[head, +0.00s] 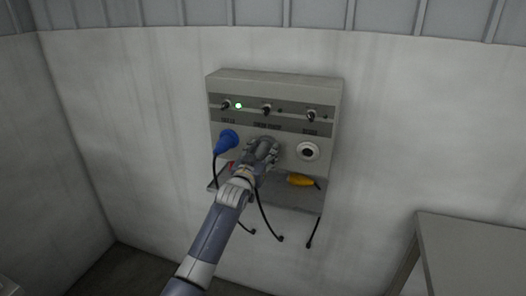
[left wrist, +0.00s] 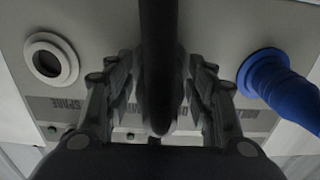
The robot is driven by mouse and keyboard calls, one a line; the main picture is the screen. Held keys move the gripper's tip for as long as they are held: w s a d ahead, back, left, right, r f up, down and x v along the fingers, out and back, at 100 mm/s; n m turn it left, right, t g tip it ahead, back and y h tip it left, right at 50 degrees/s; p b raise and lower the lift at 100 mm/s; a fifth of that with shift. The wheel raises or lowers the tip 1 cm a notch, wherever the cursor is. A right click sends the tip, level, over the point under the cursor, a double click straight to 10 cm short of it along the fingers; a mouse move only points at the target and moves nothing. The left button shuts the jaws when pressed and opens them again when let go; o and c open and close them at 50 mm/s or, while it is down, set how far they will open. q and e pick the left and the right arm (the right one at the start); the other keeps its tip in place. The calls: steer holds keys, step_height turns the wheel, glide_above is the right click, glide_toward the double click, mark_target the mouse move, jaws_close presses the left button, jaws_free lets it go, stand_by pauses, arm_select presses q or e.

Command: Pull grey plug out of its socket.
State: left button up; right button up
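A grey panel (head: 275,92) with a row of sockets hangs on the wall. My left gripper (head: 262,153) is at its middle socket and hides it in the head view. In the left wrist view, the fingers of my left gripper (left wrist: 160,85) stand on both sides of a dark cable (left wrist: 160,60). The grey plug's body is mostly hidden behind the cable and fingers, and I cannot tell whether the fingers touch it. A black cable (head: 262,212) hangs below the gripper. My right gripper is not in view.
A blue plug (head: 227,142) sits in the left socket; it also shows in the left wrist view (left wrist: 278,88). The right socket (head: 307,151) is empty. A yellow plug (head: 300,180) lies on the shelf (head: 290,196) below. A grey table (head: 475,250) stands at the right.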

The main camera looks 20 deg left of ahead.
mark_target(259, 156)
arm_select(q)
jaws_close()
steer(key=shift+s+f+p, duration=0.1)
steer(key=shift+s+p, duration=0.3)
steer(key=shift+p, duration=0.15)
steer(key=shift+s+r+p, duration=0.2)
steer(key=shift+s+p, duration=0.25)
steer(key=shift+s, duration=0.3)
steer(key=shift+s+p, duration=0.4)
steer(key=shift+s+a+p, duration=0.1)
steer(key=shift+s+p, duration=0.95)
steer(key=shift+s, duration=0.45)
